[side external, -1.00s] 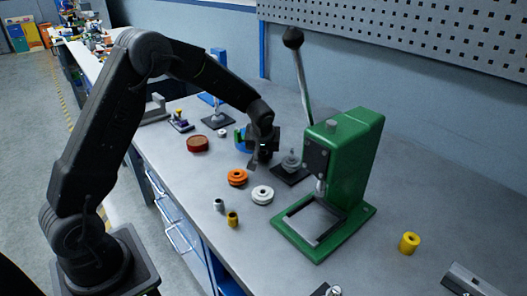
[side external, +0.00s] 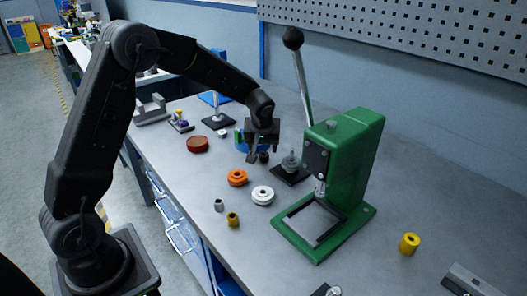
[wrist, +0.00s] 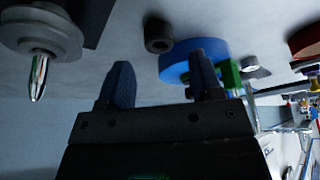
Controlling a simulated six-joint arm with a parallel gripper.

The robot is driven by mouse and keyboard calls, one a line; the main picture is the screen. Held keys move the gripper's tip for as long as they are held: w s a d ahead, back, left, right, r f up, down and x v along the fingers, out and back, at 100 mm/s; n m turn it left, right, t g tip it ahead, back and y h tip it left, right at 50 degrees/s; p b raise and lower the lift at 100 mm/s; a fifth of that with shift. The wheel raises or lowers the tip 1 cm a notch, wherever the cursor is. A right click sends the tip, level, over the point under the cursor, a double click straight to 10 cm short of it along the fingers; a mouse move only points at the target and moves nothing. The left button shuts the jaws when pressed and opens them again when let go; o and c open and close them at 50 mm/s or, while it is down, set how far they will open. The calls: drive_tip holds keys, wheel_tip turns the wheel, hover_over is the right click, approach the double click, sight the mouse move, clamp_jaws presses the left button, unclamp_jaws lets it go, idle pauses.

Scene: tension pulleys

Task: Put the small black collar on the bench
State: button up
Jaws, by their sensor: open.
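The small black collar (side external: 264,157) rests on the bench (side external: 330,140), just below my gripper (side external: 260,150) and left of the grey pulley. In the wrist view the collar (wrist: 158,36) appears as a short dark ring with a hole, beyond the fingertips and apart from them. My gripper (wrist: 160,75) is open, its two blue-black fingers spread with nothing between them.
A blue disc (wrist: 177,68) with a green part lies close by the fingers. The grey pulley (side external: 290,163) sits on a dark plate with an upright pin. Orange (side external: 237,177) and white (side external: 262,195) pulleys lie nearer; the green press (side external: 345,165) stands right.

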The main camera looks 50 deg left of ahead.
drive_tip(key=s+d+r+m+t+h, duration=0.1)
drive_tip(key=s+d+r+m, duration=0.1)
drive_tip(key=s+d+r, duration=0.4)
drive_tip(key=s+d+r+m, duration=0.2)
drive_tip(key=s+r, duration=0.6)
drive_tip(key=r, duration=0.1)
drive_tip(key=s+d+m+h, duration=0.1)
drive_tip(key=s+d+m, duration=0.1)
drive_tip(key=s, duration=0.5)
drive_tip(key=s+d+m+t+h, duration=0.1)
drive_tip(key=s+d+m, duration=0.1)
drive_tip(key=s, duration=0.6)
drive_tip(key=shift+s+d+r+m, duration=0.15)
drive_tip(key=shift+d+m, duration=0.2)
drive_tip(key=shift+m, duration=0.15)
